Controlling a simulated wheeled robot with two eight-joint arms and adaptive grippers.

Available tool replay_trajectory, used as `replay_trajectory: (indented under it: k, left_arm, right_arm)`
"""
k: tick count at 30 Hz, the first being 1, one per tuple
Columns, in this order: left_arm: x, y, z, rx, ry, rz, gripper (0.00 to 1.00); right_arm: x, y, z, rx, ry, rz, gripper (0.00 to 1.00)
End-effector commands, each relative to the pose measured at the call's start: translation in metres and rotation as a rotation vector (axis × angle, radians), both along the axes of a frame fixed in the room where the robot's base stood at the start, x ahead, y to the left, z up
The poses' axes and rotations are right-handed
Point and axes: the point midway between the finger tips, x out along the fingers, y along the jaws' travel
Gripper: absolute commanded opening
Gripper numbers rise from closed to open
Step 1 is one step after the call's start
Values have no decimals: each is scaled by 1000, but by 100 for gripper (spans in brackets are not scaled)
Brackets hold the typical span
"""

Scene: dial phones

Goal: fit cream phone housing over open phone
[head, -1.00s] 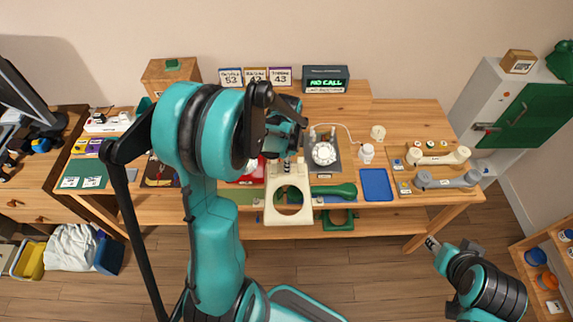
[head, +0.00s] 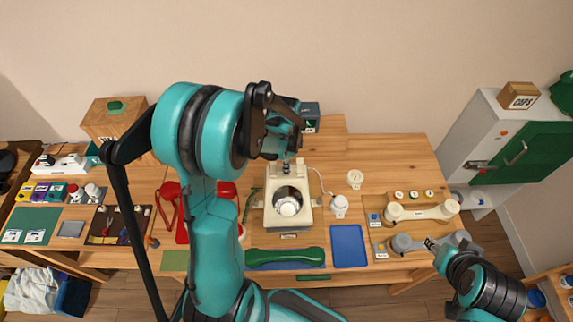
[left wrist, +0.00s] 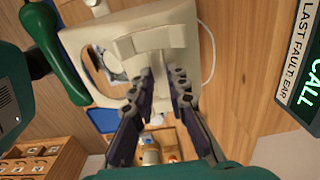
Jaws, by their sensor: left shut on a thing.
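The cream phone housing (head: 288,180) is above the table's middle, with a round opening in its face. My left gripper (head: 286,161) is shut on its far end; the left wrist view shows the fingers (left wrist: 165,85) on the housing (left wrist: 158,42). The open phone is mostly hidden beneath; its pale round dial (head: 288,206) shows through the opening. I cannot tell whether the housing touches the phone. My right gripper (head: 432,243) is at the lower right, near a grey handset (head: 405,243); its jaws are too small to judge.
A green handset (head: 285,257) lies in front of the housing. A blue tray (head: 348,246) and small white parts (head: 339,204) are to its right, with a cream handset (head: 425,211) in a wooden tray farther right. Red parts (head: 168,205) lie left of my arm.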

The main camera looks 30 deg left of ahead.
Motion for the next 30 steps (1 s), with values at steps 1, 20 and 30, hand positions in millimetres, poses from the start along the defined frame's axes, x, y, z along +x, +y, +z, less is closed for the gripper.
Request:
replay_trajectory:
  k: [1, 20, 30]
  left_arm:
    - [0, 0, -6, 0, 0, 0, 0]
    - [0, 0, -51, 0, 0, 0, 0]
    - [0, 0, -50, 0, 0, 0, 0]
  right_arm:
    - [0, 0, -5, 0, 0, 0, 40]
    - [0, 0, -37, 0, 0, 0, 40]
    - [0, 0, -36, 0, 0, 0, 40]
